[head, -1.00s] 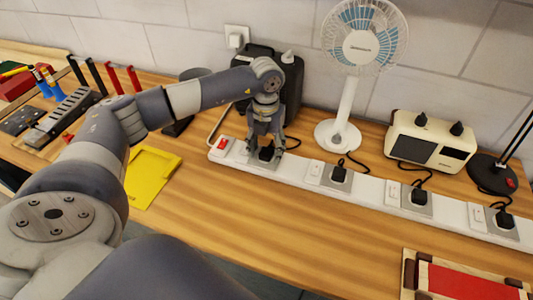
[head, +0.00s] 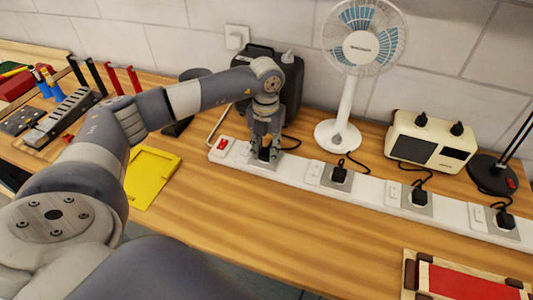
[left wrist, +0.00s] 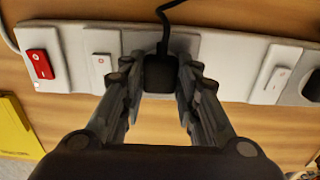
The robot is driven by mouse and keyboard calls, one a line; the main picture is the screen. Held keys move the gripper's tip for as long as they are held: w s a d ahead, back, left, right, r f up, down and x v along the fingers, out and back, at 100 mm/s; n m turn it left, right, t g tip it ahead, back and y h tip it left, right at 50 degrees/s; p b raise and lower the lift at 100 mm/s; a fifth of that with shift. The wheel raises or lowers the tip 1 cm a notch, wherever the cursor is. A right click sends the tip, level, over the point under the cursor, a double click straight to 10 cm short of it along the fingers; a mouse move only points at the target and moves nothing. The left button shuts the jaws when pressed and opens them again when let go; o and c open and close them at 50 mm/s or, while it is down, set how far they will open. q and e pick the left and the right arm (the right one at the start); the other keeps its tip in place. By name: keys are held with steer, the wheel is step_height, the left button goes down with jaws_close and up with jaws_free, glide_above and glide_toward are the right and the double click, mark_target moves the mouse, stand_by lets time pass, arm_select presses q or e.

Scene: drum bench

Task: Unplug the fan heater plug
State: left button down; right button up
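A black plug (left wrist: 160,74) sits in the leftmost socket of the long white power strip (head: 300,174), with its cord running back toward the wall. In the head view this plug (head: 265,154) is mostly hidden by my left gripper (head: 264,156). My left gripper points down over it, and in the left wrist view its fingers (left wrist: 161,80) press close on both sides of the plug. A black appliance (head: 293,85) stands behind the gripper, partly hidden by my arm; I cannot tell for certain that it is the fan heater. My right gripper is not in view.
More black plugs sit further right along the strip (head: 339,174). A white fan (head: 347,100), a cream device (head: 432,141) and a lamp base (head: 491,176) stand behind it. A red rocker switch (left wrist: 39,64) is left of the gripped plug. A yellow tray (head: 151,178) lies front left.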

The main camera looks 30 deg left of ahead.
mark_target(266, 151)
arm_select(q)
steer(key=shift+r, duration=0.15)
steer(key=shift+r+p, duration=1.95)
steer(key=shift+r, duration=0.95)
